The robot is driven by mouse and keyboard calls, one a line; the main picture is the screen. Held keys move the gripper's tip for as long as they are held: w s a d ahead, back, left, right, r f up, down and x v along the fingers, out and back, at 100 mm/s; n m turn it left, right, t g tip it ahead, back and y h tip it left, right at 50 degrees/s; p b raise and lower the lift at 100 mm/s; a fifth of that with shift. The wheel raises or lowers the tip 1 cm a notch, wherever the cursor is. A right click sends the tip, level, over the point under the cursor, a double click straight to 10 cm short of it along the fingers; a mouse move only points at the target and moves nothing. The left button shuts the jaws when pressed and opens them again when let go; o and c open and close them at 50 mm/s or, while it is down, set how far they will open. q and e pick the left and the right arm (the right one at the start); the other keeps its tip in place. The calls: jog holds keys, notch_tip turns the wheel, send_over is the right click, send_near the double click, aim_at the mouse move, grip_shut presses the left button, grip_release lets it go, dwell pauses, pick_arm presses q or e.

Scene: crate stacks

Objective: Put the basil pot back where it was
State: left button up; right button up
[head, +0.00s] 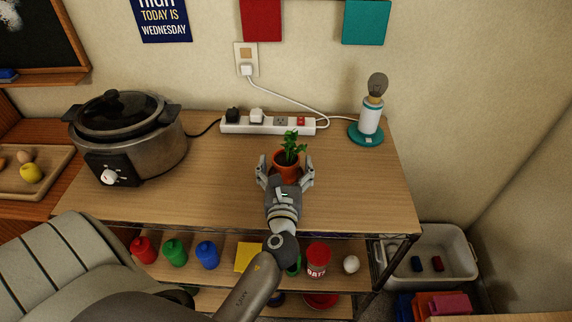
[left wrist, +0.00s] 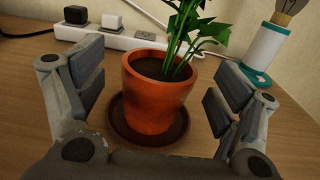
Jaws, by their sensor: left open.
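The basil pot is an orange terracotta pot (head: 286,168) with a green plant, upright on the wooden tabletop. In the left wrist view the pot (left wrist: 158,98) stands on a dark brown saucer (left wrist: 122,130). My left gripper (head: 286,168) is open, with one finger on each side of the pot. In the left wrist view its fingers (left wrist: 155,95) show a clear gap to the pot on both sides. The pot's lower front is hidden by my gripper in the head view. My right gripper is not in view.
A white power strip (head: 245,127) with plugs lies behind the pot. A slow cooker (head: 150,155) stands at the left and a lamp with a teal base (head: 368,138) at the back right. The tabletop right of the pot is clear. Shelves below hold bottles and a jar (head: 318,262).

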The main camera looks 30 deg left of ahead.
pick_arm(q)
jog(key=x, duration=0.2)
jog(key=shift+w+a, duration=0.15)
jog(key=shift+w, duration=0.2)
jog(key=shift+s, duration=0.1)
jog(key=shift+c, duration=0.9)
jog(key=c, duration=1.2)
jog(key=shift+r, duration=0.1)
jog(key=shift+c, duration=0.4)
jog(key=shift+r, duration=0.1)
